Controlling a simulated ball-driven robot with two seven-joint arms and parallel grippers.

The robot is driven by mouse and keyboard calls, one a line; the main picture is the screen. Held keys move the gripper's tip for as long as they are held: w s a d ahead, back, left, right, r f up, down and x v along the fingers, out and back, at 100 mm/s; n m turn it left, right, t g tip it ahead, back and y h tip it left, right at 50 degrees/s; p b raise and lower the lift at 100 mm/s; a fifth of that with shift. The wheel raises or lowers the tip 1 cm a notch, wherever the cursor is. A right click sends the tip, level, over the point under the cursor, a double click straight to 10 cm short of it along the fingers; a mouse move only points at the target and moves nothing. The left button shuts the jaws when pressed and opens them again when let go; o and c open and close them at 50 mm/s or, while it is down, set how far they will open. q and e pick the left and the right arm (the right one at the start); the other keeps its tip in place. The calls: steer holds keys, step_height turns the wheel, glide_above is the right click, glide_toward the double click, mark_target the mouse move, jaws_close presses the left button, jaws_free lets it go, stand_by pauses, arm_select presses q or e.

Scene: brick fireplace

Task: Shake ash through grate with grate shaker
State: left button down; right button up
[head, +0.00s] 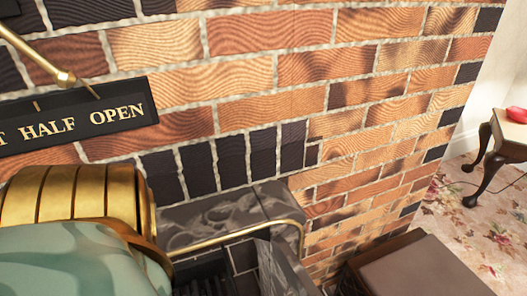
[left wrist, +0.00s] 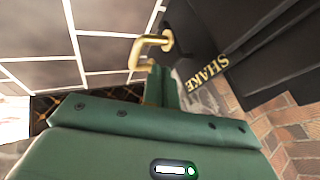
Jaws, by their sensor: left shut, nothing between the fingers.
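In the left wrist view, a hooked brass handle (left wrist: 150,42) sticks out beside a dark plate with the gold word SHAKE (left wrist: 206,72). My green left gripper (left wrist: 164,84) is shut and empty, with its tip just below the handle. I cannot tell whether they touch. In the head view, dark grate bars (head: 205,286) show low in the fireplace opening, partly hidden by my gold and teal arm parts. No ash can be made out. My right gripper is in neither view.
A black plate (head: 75,128) reading HALF OPEN is on the brick wall (head: 240,80), with a brass lever (head: 50,62) above it. A brass rail (head: 240,232) crosses the hearth. A brown box (head: 420,270) stands right, and a small table (head: 510,130) stands on floral carpet.

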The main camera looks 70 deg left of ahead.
arm_select(q)
steer(key=shift+a, duration=0.15)
steer(key=a, duration=0.5)
steer(key=shift+w+a, duration=0.2)
steer(key=shift+a, duration=0.2)
steer(key=shift+a+r, duration=0.1)
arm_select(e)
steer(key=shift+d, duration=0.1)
